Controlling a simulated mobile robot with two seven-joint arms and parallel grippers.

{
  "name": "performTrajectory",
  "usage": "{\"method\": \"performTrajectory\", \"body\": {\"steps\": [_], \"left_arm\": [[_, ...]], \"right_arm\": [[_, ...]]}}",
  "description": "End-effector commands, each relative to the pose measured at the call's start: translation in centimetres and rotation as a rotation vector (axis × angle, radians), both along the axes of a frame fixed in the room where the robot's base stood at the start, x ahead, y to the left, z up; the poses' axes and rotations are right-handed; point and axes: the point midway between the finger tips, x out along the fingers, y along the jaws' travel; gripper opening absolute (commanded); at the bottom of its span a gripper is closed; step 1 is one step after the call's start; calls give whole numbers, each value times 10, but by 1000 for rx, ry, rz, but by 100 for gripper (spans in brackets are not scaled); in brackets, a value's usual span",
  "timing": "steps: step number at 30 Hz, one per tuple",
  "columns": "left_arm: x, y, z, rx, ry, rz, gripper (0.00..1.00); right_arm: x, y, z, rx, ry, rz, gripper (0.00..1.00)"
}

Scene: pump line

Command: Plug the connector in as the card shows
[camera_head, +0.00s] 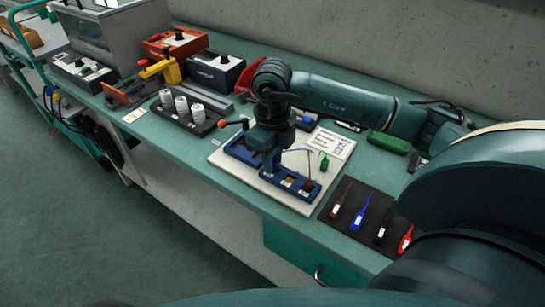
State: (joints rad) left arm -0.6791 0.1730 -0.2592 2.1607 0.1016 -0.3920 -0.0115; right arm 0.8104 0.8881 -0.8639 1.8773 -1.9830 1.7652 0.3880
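A white board (229,166) on the bench carries a blue socket block (300,197) with a yellowish spot and a brownish piece in it. A printed card (329,142) lies at the board's back; its writing is too small to read. A small green piece (324,162) stands beside it. On a dark mat (345,228) lie brown (338,206), blue (360,215), black (382,230) and red (405,241) connectors with cables. My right gripper (272,166) points down over the block's left part, hiding some of it; its fingers are too dark to read. My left gripper is out of view.
Several grey cylinders (181,106) stand in a dark rack left of the board. Control boxes, one orange (176,41) and one black (215,73), stand behind. A green case (388,143) lies behind the mat. The bench's front edge is close to board and mat.

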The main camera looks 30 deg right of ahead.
Motion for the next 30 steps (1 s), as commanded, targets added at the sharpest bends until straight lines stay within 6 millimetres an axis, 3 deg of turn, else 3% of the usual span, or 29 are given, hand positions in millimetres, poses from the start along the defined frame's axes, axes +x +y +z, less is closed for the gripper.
{"method": "performTrajectory", "body": {"steps": [21,30], "left_arm": [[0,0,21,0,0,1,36],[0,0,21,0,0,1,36]], "right_arm": [[1,-1,31,0,-3,-2,23],[1,-1,33,-1,-3,-2,23]]}}
